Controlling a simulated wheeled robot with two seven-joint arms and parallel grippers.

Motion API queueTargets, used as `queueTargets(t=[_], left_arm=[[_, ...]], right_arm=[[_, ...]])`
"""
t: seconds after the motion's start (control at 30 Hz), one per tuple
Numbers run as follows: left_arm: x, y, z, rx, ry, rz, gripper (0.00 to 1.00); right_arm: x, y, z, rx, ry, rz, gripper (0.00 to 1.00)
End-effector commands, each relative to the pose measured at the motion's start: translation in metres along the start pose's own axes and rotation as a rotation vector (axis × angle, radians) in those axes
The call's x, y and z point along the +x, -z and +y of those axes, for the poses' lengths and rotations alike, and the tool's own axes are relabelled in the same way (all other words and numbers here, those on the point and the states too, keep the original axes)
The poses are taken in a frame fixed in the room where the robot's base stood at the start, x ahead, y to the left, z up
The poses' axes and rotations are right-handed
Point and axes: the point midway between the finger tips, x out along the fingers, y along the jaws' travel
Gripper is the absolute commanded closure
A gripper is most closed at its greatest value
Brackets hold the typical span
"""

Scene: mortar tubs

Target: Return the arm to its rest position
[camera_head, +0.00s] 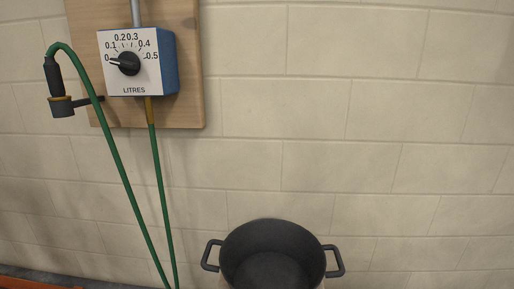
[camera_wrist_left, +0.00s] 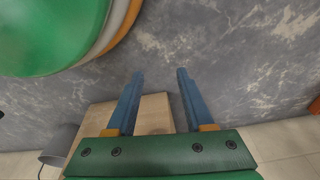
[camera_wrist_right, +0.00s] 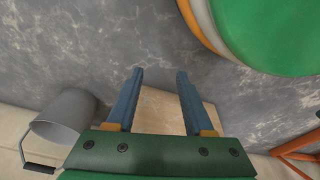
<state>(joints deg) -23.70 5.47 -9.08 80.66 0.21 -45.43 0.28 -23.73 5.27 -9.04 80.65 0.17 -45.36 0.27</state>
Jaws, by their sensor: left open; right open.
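My left gripper (camera_wrist_left: 158,75) shows in the left wrist view with its two blue fingers apart and nothing between them. My right gripper (camera_wrist_right: 160,75) shows in the right wrist view, also open and empty. A grey floor lies beyond both grippers. Neither gripper nor arm shows in the head view, so their place relative to the wall and the tub cannot be told there. A black tub (camera_head: 272,238) with two side handles stands low in front of the wall.
A dosing box (camera_head: 143,62) with a dial near 0 hangs on a wooden board (camera_head: 190,110). A green hose (camera_head: 118,165) runs from a nozzle in a holder (camera_head: 62,105). A grey bucket (camera_wrist_right: 66,117) and an orange frame (camera_wrist_right: 296,146) show in the right wrist view.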

Motion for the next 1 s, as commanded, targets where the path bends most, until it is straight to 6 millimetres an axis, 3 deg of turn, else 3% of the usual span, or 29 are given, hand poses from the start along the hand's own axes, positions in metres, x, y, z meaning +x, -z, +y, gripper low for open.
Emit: queueTargets(t=[0.03, 0.17, 0.27, 0.4, 0.5, 0.63, 1.0], left_arm=[[-0.040, 0.002, 0.000, 0.002, -0.001, -0.009, 0.48], [-0.084, -0.007, 0.000, 0.008, -0.003, -0.027, 0.48], [-0.128, -0.016, 0.000, 0.014, -0.004, -0.044, 0.48], [-0.204, -0.033, -0.001, 0.025, -0.006, -0.071, 0.48], [-0.243, -0.047, -0.002, 0.031, -0.007, -0.088, 0.48], [-0.263, -0.059, -0.003, 0.037, -0.008, -0.097, 0.48], [-0.262, -0.063, -0.003, 0.038, -0.008, -0.100, 0.48]], right_arm=[[-0.040, 0.002, 0.001, -0.003, 0.000, -0.009, 0.48], [-0.084, -0.007, 0.001, -0.009, 0.002, -0.028, 0.48], [-0.128, -0.016, 0.001, -0.016, 0.003, -0.045, 0.48], [-0.204, -0.033, 0.002, -0.026, 0.005, -0.072, 0.48], [-0.243, -0.047, 0.003, -0.033, 0.006, -0.090, 0.48], [-0.263, -0.059, 0.004, -0.038, 0.006, -0.099, 0.48], [-0.262, -0.063, 0.004, -0.039, 0.006, -0.102, 0.48]])
